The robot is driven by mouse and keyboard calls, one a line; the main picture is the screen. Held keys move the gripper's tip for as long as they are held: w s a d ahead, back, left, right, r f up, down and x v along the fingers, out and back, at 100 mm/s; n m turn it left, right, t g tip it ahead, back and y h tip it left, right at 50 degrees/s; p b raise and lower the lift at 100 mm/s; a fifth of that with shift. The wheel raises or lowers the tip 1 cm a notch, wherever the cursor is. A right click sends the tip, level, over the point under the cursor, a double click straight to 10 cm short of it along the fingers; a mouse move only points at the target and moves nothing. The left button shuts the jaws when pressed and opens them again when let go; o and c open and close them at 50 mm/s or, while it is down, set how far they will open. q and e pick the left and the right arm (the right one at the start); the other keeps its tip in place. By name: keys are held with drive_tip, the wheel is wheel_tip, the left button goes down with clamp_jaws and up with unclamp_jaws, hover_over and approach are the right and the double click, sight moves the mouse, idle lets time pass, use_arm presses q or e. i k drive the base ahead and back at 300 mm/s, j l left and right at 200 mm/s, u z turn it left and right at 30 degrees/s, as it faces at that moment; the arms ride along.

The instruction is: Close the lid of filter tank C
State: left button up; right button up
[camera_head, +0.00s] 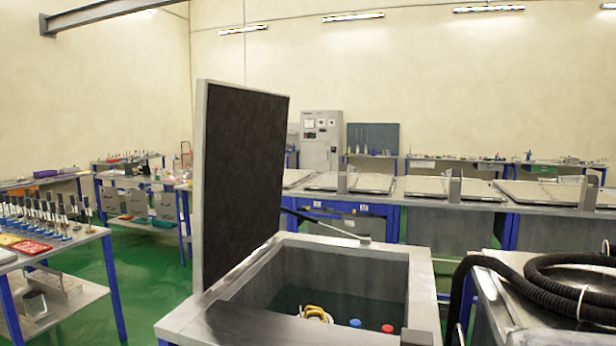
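A grey open tank (424,290) stands at the bottom middle of the head view; no letter shows on it, so I cannot tell whether it is tank C. Its lid (242,170), dark inside with a light grey frame, stands raised and nearly upright along the tank's left side. A thin strut (322,223) is near the tank's back edge, with one end by the lid. Inside the tank are a yellow coiled thing (316,313), a blue round thing (355,323) and a red round thing (388,329). Neither of my grippers is in view.
A black corrugated hose (500,268) lies coiled on a unit at the right, close to the tank. A workbench (62,241) with tools stands at the left. Several closed tank lids (430,189) line the back. Green floor (155,280) is clear between the left bench and the tank.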

sight(240, 131)
drive_tip(key=i+j+z, duration=0.2)
drive_tip(key=j+z, duration=0.15)
drive_tip(key=j, duration=0.65)
drive_tip(key=i+j+z, duration=0.1)
drive_tip(key=j+z, duration=0.25)
drive_tip(key=j, duration=0.65)
drive_tip(key=j+z, duration=0.35)
drive_tip(key=j, duration=1.35)
drive_tip(key=k+j, duration=0.1)
drive_tip(key=j, duration=0.6)
